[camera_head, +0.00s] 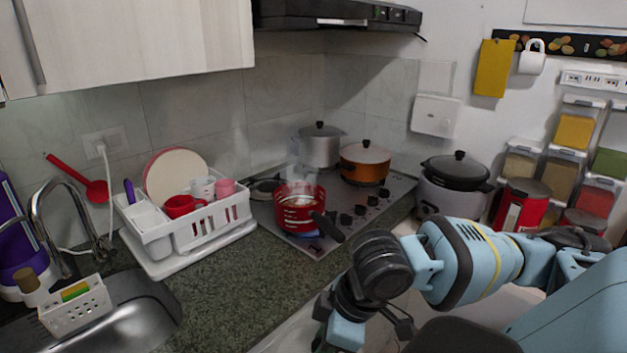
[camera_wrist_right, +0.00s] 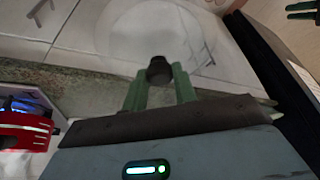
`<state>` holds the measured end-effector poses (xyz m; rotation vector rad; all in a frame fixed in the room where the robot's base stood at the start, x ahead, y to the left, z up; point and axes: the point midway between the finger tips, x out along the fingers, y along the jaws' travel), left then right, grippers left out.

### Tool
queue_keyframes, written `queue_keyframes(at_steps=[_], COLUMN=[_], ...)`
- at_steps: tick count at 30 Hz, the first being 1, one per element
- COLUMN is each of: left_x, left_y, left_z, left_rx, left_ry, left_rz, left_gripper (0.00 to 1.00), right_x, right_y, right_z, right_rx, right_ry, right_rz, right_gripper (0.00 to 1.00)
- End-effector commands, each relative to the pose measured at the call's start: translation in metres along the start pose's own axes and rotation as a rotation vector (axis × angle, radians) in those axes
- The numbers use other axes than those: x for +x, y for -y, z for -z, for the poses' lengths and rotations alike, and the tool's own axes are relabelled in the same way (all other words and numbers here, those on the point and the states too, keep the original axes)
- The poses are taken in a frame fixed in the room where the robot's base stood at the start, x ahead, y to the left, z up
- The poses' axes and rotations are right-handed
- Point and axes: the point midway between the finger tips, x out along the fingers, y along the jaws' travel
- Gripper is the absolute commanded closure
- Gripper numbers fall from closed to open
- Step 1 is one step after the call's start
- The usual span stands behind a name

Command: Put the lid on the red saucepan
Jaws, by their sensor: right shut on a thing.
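The red saucepan (camera_head: 298,212) stands on the hob, with its black handle (camera_head: 328,227) pointing to the front right. Pale steam rises above it, and no lid shows on it. In the right wrist view my right gripper (camera_wrist_right: 158,84) is shut on the dark knob (camera_wrist_right: 159,69) of a clear glass lid (camera_wrist_right: 138,28). The lid's faint round outline shows against white surfaces beyond the fingers. A red thing with a blue glow (camera_wrist_right: 25,135), probably the saucepan, shows at the left edge there. In the head view my right fingertips and the lid are hidden. My left gripper is not in view.
An orange pot (camera_head: 364,166) and a grey pot (camera_head: 320,148) stand behind the saucepan on the hob (camera_head: 385,207). A white dish rack (camera_head: 205,222) stands to its left. A rice cooker (camera_head: 455,190) stands right. The granite counter (camera_head: 240,285) in front is clear.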

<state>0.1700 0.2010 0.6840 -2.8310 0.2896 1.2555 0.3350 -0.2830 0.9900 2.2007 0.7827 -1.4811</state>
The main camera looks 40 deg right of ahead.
Motion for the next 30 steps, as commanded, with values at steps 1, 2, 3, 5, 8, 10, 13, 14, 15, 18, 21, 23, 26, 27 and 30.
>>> queue_keyframes(at_steps=[1, 2, 3, 5, 8, 10, 13, 14, 15, 18, 21, 23, 26, 27, 30], left_x=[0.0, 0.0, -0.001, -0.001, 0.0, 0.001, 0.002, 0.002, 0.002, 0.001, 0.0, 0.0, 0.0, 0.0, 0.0], left_y=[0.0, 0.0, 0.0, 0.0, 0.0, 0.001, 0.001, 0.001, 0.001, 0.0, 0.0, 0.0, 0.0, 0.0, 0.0], left_z=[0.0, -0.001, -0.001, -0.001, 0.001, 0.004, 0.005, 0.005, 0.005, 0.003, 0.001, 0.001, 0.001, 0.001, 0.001], left_rx=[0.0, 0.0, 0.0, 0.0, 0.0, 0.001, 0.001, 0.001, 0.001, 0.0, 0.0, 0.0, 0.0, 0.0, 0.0], left_ry=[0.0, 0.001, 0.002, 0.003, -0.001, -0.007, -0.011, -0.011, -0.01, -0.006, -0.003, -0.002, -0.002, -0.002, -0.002], left_rz=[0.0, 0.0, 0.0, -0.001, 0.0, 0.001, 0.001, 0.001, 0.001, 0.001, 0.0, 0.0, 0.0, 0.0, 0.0], left_gripper=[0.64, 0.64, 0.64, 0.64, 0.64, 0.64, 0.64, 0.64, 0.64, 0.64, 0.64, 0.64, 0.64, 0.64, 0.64], right_x=[0.006, 0.01, 0.014, 0.021, 0.03, 0.034, 0.037, 0.038, 0.038, 0.039, 0.039, 0.039, 0.039, 0.039, 0.039], right_y=[0.003, 0.003, 0.004, 0.006, 0.011, 0.014, 0.019, 0.02, 0.022, 0.025, 0.026, 0.026, 0.026, 0.026, 0.026], right_z=[0.006, 0.009, 0.013, 0.02, 0.033, 0.042, 0.053, 0.056, 0.059, 0.065, 0.067, 0.067, 0.067, 0.067, 0.067], right_rx=[0.047, 0.079, 0.125, 0.198, 0.322, 0.404, 0.502, 0.527, 0.554, 0.604, 0.629, 0.633, 0.634, 0.634, 0.633], right_ry=[-0.007, -0.008, -0.007, -0.008, -0.008, -0.008, -0.008, -0.009, -0.01, -0.012, -0.012, -0.012, -0.011, -0.011, -0.011], right_rz=[-0.014, -0.028, -0.046, -0.075, -0.125, -0.159, -0.201, -0.212, -0.225, -0.247, -0.259, -0.262, -0.262, -0.262, -0.262], right_gripper=[0.98, 0.98, 0.98, 0.98, 0.98, 0.98, 0.98, 0.98, 0.98, 0.98, 0.98, 0.98, 0.98, 0.98, 0.98])
